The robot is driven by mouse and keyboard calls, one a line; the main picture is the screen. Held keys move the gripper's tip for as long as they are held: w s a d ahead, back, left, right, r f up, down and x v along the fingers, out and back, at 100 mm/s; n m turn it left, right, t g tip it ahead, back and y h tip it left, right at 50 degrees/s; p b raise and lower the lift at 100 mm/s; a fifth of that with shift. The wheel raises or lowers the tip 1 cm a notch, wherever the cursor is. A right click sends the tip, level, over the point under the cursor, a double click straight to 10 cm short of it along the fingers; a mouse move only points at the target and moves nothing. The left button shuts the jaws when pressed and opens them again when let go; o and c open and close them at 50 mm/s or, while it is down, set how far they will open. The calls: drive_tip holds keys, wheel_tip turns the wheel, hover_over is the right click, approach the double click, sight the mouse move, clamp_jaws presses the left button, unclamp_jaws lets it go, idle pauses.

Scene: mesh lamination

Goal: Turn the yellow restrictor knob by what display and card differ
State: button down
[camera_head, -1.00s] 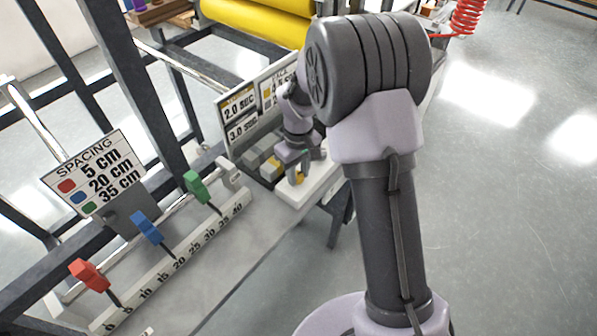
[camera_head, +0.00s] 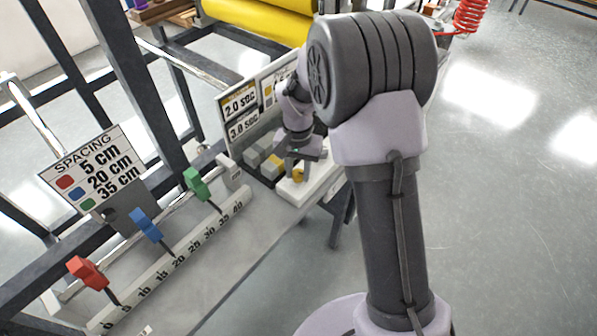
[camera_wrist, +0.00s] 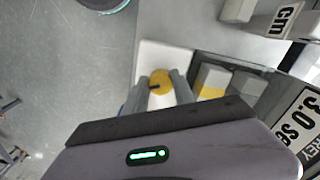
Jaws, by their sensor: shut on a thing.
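The yellow restrictor knob (camera_wrist: 161,82) sits on a white block, and a dark pointer mark shows on its top in the wrist view. The knob also shows below my gripper in the head view (camera_head: 298,175). My gripper (camera_wrist: 158,90) has one finger on each side of the knob and is shut on it. The display panel (camera_head: 240,105) behind reads 2.0 sec above 3.0 sec. A further panel to its right, with yellow on it, is mostly hidden by my arm.
Grey and yellow blocks (camera_head: 262,158) stand beside the knob's white base (camera_head: 318,180). A spacing card (camera_head: 95,170) stands at left above a ruler rail with red (camera_head: 88,272), blue (camera_head: 146,224) and green (camera_head: 195,184) sliders. A yellow roll (camera_head: 255,22) lies behind.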

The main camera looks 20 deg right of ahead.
sight(297, 173)
drive_tip(key=m+b, duration=0.1)
drive_tip(key=m, duration=0.3)
drive_tip(key=shift+w+a+m+b, duration=0.1)
drive_tip(key=shift+m+b, duration=0.25)
drive_tip(key=shift+m, duration=1.75)
drive_tip(key=c, duration=1)
unclamp_jaws()
drive_tip(key=shift+c, duration=0.2)
drive_tip(key=shift+r, duration=0.1)
wheel_tip(297, 173, up, 17)
drive_tip(key=p, duration=0.6)
drive_tip(key=shift+r, duration=0.15)
